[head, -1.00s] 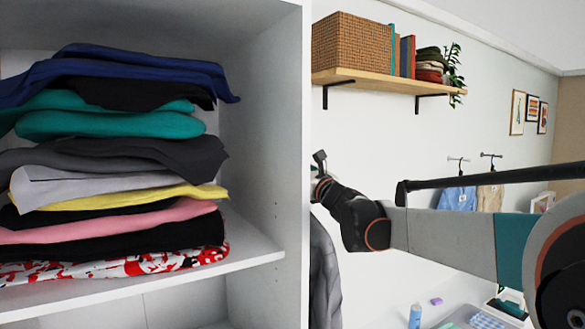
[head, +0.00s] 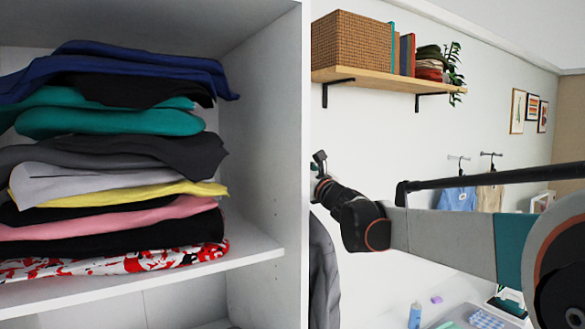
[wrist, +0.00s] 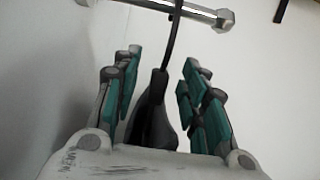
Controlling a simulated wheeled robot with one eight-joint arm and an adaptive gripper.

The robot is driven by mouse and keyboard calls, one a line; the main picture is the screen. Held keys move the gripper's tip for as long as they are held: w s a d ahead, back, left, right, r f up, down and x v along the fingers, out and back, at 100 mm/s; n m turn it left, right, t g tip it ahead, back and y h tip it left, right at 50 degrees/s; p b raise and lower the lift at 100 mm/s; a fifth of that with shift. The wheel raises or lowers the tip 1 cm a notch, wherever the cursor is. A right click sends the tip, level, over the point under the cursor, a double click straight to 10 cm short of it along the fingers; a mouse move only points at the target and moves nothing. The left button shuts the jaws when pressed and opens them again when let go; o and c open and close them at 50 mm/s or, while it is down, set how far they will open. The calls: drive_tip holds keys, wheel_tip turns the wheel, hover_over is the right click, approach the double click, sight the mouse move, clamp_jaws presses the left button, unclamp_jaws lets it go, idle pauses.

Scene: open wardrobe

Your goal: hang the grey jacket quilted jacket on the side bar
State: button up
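The grey jacket (head: 323,270) hangs low beside the wardrobe's right panel in the head view, partly hidden by that panel. In the wrist view a black hanger (wrist: 155,110) stands between the fingers of my gripper (wrist: 160,95). The fingers are spread, with gaps on both sides of the hanger. The hanger's thin hook rises across the metal side bar (wrist: 203,14); its top is cut off, so I cannot tell whether it rests on the bar. The bar's end (head: 319,157) shows just above my wrist in the head view.
The open wardrobe (head: 262,250) holds a stack of folded clothes (head: 110,165) on the left. A wall shelf (head: 385,80) carries a basket and books above my arm. Clothes on wall hooks (head: 462,200) are farther back. A bottle (head: 415,315) stands at bottom right.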

drive_tip(key=v, duration=1.1)
drive_tip(key=shift+s+d+f, duration=0.1)
drive_tip(key=shift+s, duration=0.2)
drive_tip(key=shift+s+d+f, duration=0.15)
drive_tip(key=shift+d, duration=0.1)
drive_tip(key=s+d+f+m+h+b, duration=0.4)
drive_tip(key=d+f+m+b, duration=0.2)
drive_tip(key=f+m, duration=0.3)
drive_tip(key=s+d+f+m+h+b, duration=0.4)
drive_tip(key=d+f+m+h+b, duration=0.15)
drive_tip(key=f+m, duration=0.3)
drive_tip(key=s+d+f+m+h+b, duration=0.3)
drive_tip(key=s+d+f+m+b, duration=0.25)
drive_tip(key=f+m+b, duration=0.35)
drive_tip(key=s+f+m+g+b, duration=0.3)
drive_tip(key=s+f, duration=0.5)
drive_tip(key=f, duration=0.5)
drive_tip(key=s+f+m+g+b, duration=0.3)
drive_tip(key=s+f+m+b, duration=0.3)
drive_tip(key=f, duration=0.7)
drive_tip(key=s+f+m+g+b, duration=0.4)
drive_tip(key=s+f+m, duration=0.3)
drive_tip(key=f, duration=0.6)
drive_tip(key=s+b, duration=0.1)
drive_tip(key=s, duration=0.1)
drive_tip(key=shift+s+d, duration=0.3)
drive_tip(key=shift+m+y, duration=0.25)
drive_tip(key=shift+c, duration=0.8)
drive_tip(key=shift+a, duration=0.1)
